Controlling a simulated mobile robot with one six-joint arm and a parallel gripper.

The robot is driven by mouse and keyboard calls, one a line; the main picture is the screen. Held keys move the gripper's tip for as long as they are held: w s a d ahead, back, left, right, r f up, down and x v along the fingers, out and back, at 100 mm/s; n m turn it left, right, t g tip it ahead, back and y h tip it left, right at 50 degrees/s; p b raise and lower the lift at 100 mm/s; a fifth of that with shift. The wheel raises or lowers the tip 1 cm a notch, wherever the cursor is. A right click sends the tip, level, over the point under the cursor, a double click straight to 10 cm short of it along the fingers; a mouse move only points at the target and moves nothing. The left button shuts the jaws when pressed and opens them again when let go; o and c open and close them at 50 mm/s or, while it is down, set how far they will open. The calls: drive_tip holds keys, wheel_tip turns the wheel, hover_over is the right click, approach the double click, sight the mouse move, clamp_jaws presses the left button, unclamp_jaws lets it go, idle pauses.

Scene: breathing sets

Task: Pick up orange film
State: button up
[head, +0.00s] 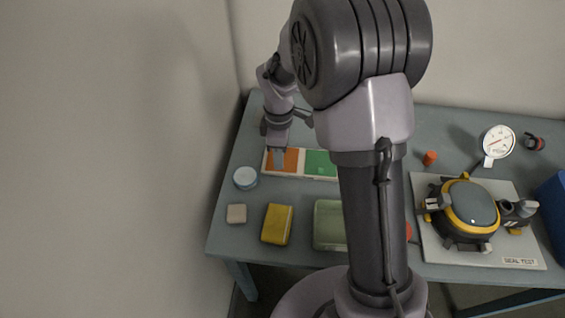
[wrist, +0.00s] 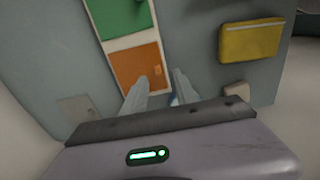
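The orange film (head: 291,160) lies flat in the left section of a white-framed tray (head: 267,169) near the back left of the table. In the wrist view the orange film (wrist: 137,68) shows a small raised orange tab (wrist: 158,70) at its right edge. My gripper (head: 279,163) is over the left part of the film in the head view and hides some of it. In the wrist view my gripper's fingers (wrist: 162,88) stand apart with a gap between them and nothing seen in it. The tab is near the left fingertip; I cannot tell if they touch.
A green film (head: 320,163) lies beside the orange one. A round light-blue tin (head: 245,178), a beige block (head: 236,214), a yellow pouch (head: 277,224) and a green case (head: 329,225) stand nearby. A seal test rig (head: 468,214) is at the right.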

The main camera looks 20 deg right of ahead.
sight(290, 159)
wheel_tip(290, 159, down, 4)
drive_tip(key=shift+w+b, duration=0.15)
drive_tip(key=shift+b, duration=0.65)
drive_tip(key=shift+r, duration=0.1)
clamp_jaws()
